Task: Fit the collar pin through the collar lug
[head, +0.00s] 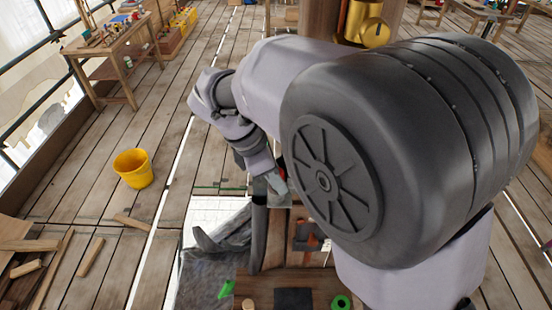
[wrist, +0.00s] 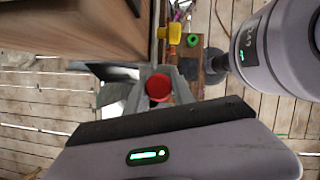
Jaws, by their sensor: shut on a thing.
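My gripper (wrist: 157,80) is shut on a round red piece (wrist: 159,88), which sits between its two grey fingers in the wrist view. It looks like the head of the collar pin; its shaft is hidden. In the head view my gripper (head: 271,180) hangs over the near work area, partly covered by my arm, with only a small reddish patch beside it. I cannot make out the collar lug in either view. A large wooden block (wrist: 75,28) stands close to the fingers at the upper left of the wrist view.
Below are a grey cloth (head: 212,262), an orange tool (head: 309,236) and a green ring (head: 341,302), which also shows in the wrist view (wrist: 194,41). A post with a gold fitting (head: 374,33) is behind.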

